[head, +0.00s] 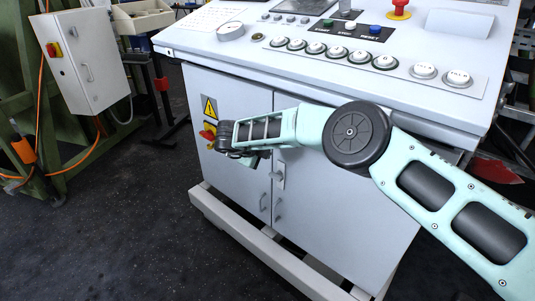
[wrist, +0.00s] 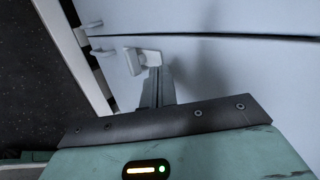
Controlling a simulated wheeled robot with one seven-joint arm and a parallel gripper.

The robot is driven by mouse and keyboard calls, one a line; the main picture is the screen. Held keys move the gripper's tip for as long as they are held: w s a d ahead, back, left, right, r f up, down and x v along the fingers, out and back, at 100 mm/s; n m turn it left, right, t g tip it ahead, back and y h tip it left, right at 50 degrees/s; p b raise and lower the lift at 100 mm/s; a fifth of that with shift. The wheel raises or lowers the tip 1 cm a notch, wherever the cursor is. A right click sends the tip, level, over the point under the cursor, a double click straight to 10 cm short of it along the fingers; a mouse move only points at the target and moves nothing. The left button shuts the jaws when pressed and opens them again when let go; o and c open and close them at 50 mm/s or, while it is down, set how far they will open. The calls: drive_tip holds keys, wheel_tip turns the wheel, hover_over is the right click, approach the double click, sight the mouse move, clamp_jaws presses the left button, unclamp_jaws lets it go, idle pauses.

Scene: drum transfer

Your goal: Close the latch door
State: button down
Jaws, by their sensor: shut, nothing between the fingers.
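The grey cabinet doors under the console are the left door (head: 225,165) and the right door (head: 335,215), which look about flush. A thin dark seam (wrist: 220,37) runs between them in the wrist view. A small pale latch (head: 278,178) sits at the right door's seam edge; it also shows in the wrist view (wrist: 140,61), just off the fingertips. My gripper (head: 264,157) is shut and empty in front of the doors, slightly above the latch. Its grey fingers (wrist: 160,88) end close to the latch; I cannot tell whether they touch it.
Two door handles (head: 263,203) (head: 278,210) stick out below the latch. The console top (head: 300,70) with buttons overhangs the doors. A pale base rail (head: 265,255) runs along the floor. Dark open floor (head: 110,220) lies to the left.

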drive_tip(key=s+a+r+n+t+y, duration=0.25)
drive_tip(key=a+r, duration=0.25)
drive_tip(key=r, duration=0.4)
drive_tip(key=s+a+r+n+t+y, duration=0.25)
drive_tip(key=a+r+n, duration=0.2)
drive_tip(key=r, duration=0.35)
drive_tip(key=s+a+r+n+g+y, duration=0.2)
drive_tip(key=s+a+r+n+y, duration=0.3)
drive_tip(key=s+r+n+y, duration=0.3)
drive_tip(key=s+d+n+g, duration=0.3)
drive_tip(key=s+n, duration=0.2)
drive_tip(key=s, duration=0.2)
drive_tip(key=s+d+n+g, duration=0.3)
drive_tip(key=s+d+n, duration=0.15)
drive_tip(key=s, duration=0.35)
drive_tip(key=s+d+f+n+g+h, duration=0.2)
drive_tip(key=s+d+f+n+h, duration=0.2)
drive_tip(key=s+d, duration=0.75)
drive_tip(key=s+d+f+n+g+h, duration=0.3)
drive_tip(key=s+d, duration=0.5)
drive_tip(key=d, duration=0.6)
wheel_tip(320, 180, up, 14)
drive_tip(key=p, duration=1.4)
drive_tip(key=shift+d+f+h, duration=0.25)
drive_tip(key=shift+d+h, duration=0.05)
drive_tip(key=shift+d, duration=0.1)
